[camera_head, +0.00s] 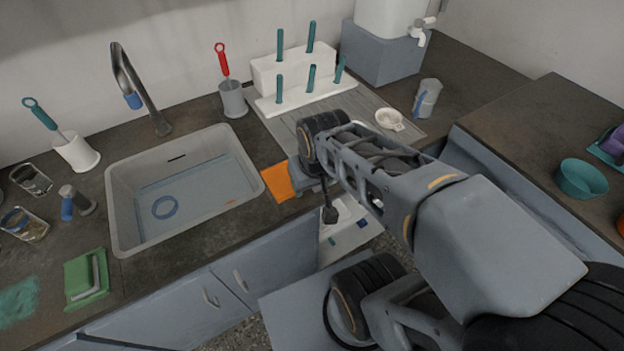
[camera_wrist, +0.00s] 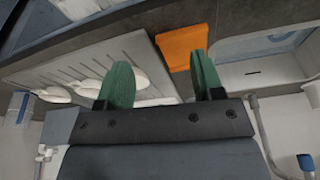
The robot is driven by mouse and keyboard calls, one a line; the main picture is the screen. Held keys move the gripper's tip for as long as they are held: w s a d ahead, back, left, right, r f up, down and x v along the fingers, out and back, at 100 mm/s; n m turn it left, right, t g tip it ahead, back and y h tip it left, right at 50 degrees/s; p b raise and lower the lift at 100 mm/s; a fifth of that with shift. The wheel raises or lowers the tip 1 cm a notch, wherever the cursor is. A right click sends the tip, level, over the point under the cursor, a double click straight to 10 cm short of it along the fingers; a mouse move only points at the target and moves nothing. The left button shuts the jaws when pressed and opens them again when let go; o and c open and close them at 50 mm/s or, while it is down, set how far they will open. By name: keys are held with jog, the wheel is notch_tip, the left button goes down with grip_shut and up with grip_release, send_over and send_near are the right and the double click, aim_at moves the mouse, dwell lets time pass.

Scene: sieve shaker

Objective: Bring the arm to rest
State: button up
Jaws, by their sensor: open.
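My arm reaches in from the lower right of the head view, with its wrist over the front of the counter by the grooved draining board (camera_head: 372,108). My gripper (camera_wrist: 162,82) shows in the wrist view as two green fingers held apart, with nothing between them. In the head view the fingers are mostly hidden behind my arm. An orange cloth (camera_head: 276,182) lies between the sink and the board; in the wrist view the cloth (camera_wrist: 183,47) appears beyond the fingers.
The grey sink (camera_head: 129,233) is left of my wrist. A white rack with teal pegs (camera_head: 290,72), a holder with a red-handled brush (camera_head: 233,100) and a tap (camera_head: 128,80) stand behind. A teal bowl (camera_head: 583,180) is on the right counter.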

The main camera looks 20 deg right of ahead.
notch_tip(320, 180, up, 11)
jog(key=p, duration=0.9)
jog(key=shift+a+f+t, duration=0.15)
jog(key=shift+f+t, duration=0.05)
jog(key=shift+t, duration=0.1)
